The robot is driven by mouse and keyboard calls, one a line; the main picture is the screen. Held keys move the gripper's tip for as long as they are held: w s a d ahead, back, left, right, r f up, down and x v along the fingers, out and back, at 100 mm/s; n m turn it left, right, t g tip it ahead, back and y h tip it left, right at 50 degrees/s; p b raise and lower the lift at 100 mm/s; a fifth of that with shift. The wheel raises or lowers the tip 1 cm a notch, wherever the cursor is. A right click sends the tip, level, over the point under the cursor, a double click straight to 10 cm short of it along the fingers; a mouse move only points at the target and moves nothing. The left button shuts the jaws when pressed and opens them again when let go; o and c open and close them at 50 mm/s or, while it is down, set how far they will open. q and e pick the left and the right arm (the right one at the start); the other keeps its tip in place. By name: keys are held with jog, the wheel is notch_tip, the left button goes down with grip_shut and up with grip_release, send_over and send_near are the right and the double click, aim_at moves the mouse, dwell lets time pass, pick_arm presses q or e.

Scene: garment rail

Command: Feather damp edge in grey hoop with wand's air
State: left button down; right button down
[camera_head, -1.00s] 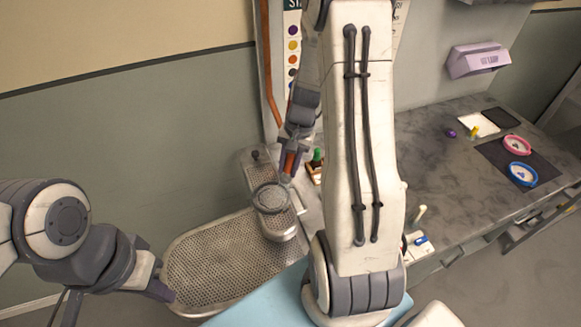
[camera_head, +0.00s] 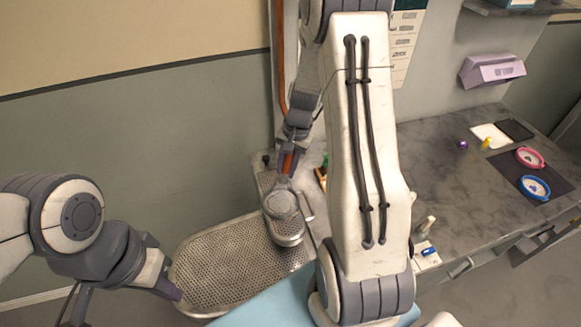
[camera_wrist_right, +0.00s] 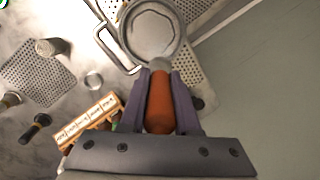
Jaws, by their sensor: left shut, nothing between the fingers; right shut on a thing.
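My right gripper (camera_wrist_right: 160,95) is shut on the orange handle (camera_wrist_right: 159,105) of the wand, whose grey nose points toward the round grey hoop (camera_wrist_right: 152,34). In the head view the grey hoop (camera_head: 281,203) lies just below my right gripper (camera_head: 287,172), over a perforated metal stand (camera_head: 289,238). The nose reaches the hoop's near rim in the wrist view; I cannot tell whether they touch. My left gripper (camera_head: 176,292) is shut and empty beside the large perforated tray.
The large perforated tray (camera_head: 222,268) lies beside the stand. A labelled wooden rack (camera_wrist_right: 88,122) is close to my right gripper. A pink hoop (camera_head: 529,157) and a blue hoop (camera_head: 535,187) lie on a dark mat to the right. My right arm hides part of the counter.

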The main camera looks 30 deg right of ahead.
jog(key=shift+a, duration=0.15)
jog(key=shift+w+a, duration=0.2)
jog(key=shift+a, duration=0.4)
jog(key=shift+w+a, duration=0.15)
jog(key=shift+a, duration=0.4)
jog(key=shift+s+a, duration=0.3)
jog(key=shift+a, duration=0.3)
jog(key=shift+s+a, duration=0.25)
jog(key=shift+a, duration=0.3)
jog(key=s, duration=0.2)
jog(key=s+a+b, duration=0.1)
jog(key=s, duration=0.1)
jog(key=shift+s, duration=0.3)
jog(key=shift+s+d, duration=0.1)
